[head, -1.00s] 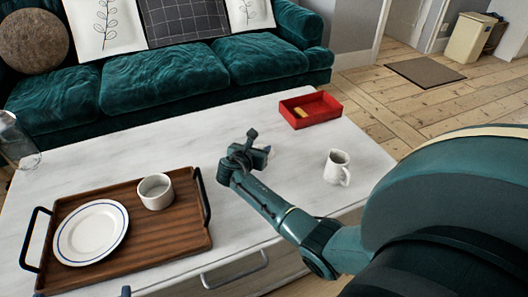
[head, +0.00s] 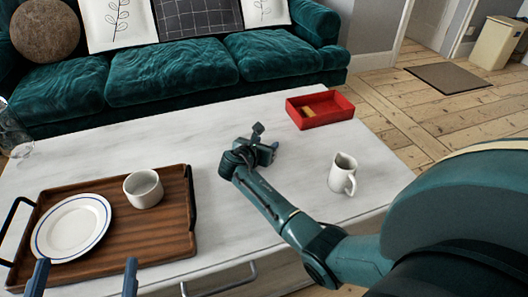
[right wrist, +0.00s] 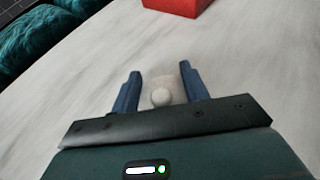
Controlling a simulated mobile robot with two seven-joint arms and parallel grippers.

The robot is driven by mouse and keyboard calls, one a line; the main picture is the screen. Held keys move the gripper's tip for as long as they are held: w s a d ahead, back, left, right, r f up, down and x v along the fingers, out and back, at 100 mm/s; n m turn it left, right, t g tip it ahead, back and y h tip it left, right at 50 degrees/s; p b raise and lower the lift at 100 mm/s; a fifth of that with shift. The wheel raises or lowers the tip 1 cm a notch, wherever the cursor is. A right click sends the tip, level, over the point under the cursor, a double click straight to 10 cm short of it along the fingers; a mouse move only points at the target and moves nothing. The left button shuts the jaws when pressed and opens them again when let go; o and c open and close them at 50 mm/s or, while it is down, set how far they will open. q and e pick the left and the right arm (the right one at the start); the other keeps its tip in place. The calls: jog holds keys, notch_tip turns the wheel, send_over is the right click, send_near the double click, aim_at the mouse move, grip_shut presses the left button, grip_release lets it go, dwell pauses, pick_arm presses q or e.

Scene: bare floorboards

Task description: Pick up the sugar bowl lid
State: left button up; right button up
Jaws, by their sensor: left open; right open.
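The sugar bowl lid, small and pale with a round knob (right wrist: 160,97), lies on the white table between the fingers of my right gripper (right wrist: 160,72) in the right wrist view. The fingers stand apart on either side of it. In the head view my right gripper (head: 267,139) is low over the middle of the table and hides the lid. An open white bowl (head: 143,197), seemingly the sugar bowl, stands on the wooden tray (head: 150,235). My left gripper (head: 86,265) is open and empty at the bottom left, in front of the tray.
A white plate with a blue rim (head: 71,228) lies on the tray. A white jug (head: 341,177) stands right of my right forearm. A red box (head: 322,112) sits at the table's far right, also in the right wrist view (right wrist: 178,5). A green sofa (head: 170,75) stands behind the table.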

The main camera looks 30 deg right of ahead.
grip_shut()
dwell(0.3)
